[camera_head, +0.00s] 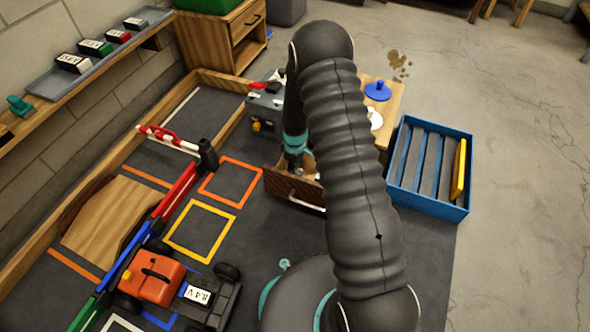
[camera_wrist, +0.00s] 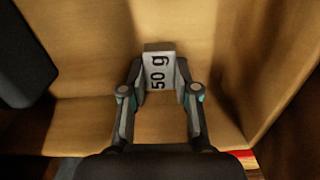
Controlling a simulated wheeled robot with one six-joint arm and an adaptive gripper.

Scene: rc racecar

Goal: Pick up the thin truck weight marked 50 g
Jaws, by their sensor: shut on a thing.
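The thin weight marked "50 g" (camera_wrist: 159,70) is a small pale grey block, upright in the wrist view. My gripper (camera_wrist: 159,85) is shut on it, with one finger on each side and the marking facing the camera. Around them are the wooden walls and floor of an open drawer (camera_head: 292,191). In the head view my gripper (camera_head: 297,172) reaches into this drawer, and the weight is hidden there. I cannot tell whether the weight touches the drawer floor.
A blue slotted crate (camera_head: 433,208) stands right of the drawer. The cabinet top holds a blue knobbed piece (camera_head: 377,91) and a white one (camera_head: 375,119). A grey box (camera_head: 264,105) stands left of my arm. An orange truck (camera_head: 152,276) is at lower left. Drawer walls surround my gripper closely.

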